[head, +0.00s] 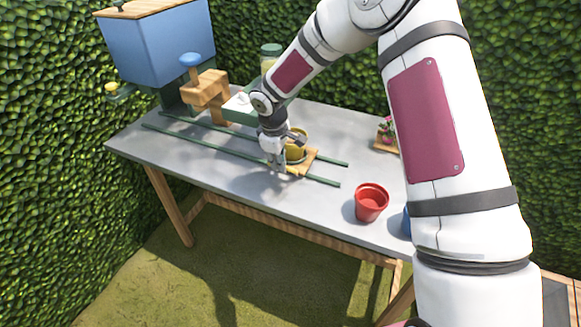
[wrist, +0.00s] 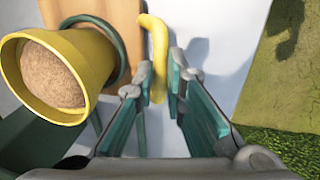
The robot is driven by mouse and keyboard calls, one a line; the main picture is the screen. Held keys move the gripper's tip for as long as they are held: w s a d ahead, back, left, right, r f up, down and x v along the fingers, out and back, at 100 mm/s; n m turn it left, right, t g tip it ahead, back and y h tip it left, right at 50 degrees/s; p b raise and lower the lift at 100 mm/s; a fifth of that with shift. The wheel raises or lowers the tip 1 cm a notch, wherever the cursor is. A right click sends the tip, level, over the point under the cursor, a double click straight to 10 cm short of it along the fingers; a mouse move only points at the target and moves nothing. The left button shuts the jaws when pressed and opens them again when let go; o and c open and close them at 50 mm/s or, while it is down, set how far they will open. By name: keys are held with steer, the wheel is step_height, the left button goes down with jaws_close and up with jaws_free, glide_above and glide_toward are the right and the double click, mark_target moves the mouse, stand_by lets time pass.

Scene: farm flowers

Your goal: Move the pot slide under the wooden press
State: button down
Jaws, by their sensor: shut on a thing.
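The pot slide (head: 311,161) is a small wooden board on two green rails, toward their right end. A yellow pot (head: 297,143) stands on it; the wrist view shows the pot (wrist: 88,62) filled with brown soil, with a green ring beside it on the board (wrist: 122,14). My gripper (head: 278,168) is at the board's near left side. In the wrist view its fingers (wrist: 165,100) are shut on the slide's curved yellow handle (wrist: 158,42). The wooden press (head: 206,92), with a blue knob (head: 191,60), stands over the rails' left part, apart from the slide.
A blue hopper (head: 157,47) stands at the table's back left. A red pot (head: 371,202) is right of the rails, with a blue pot (head: 401,224) partly hidden behind my arm. A small flower tray (head: 384,147) is at the back right. The rails between slide and press look clear.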

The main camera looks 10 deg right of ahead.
steer(key=shift+w, duration=0.1)
steer(key=c, duration=1.7)
jaws_free()
steer(key=shift+o, duration=0.2)
steer(key=shift+r, duration=0.1)
step_height(320, 180, up, 12)
steer(key=s+a, duration=0.1)
steer(key=s, duration=0.1)
steer(key=shift+a, duration=0.15)
steer(key=shift+f, duration=0.2)
